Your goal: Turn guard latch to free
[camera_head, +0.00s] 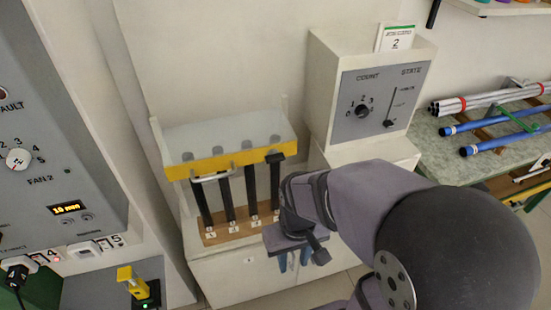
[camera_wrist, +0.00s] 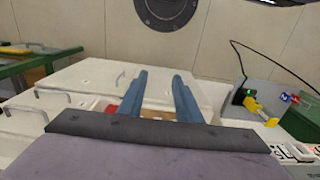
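The guard is a clear cover with a yellow front bar (camera_head: 225,163) and a pale handle (camera_head: 213,177), standing in front of several dark upright rods (camera_head: 227,200). I cannot make out the latch in the wrist view.
A grey control box (camera_head: 375,100) with a COUNT dial and STATE slider stands behind, to the right. Silver and blue rods (camera_head: 505,132) lie on a bench at right. A FAN 2 panel (camera_head: 50,150) and a yellow plug (camera_head: 132,281) are at left.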

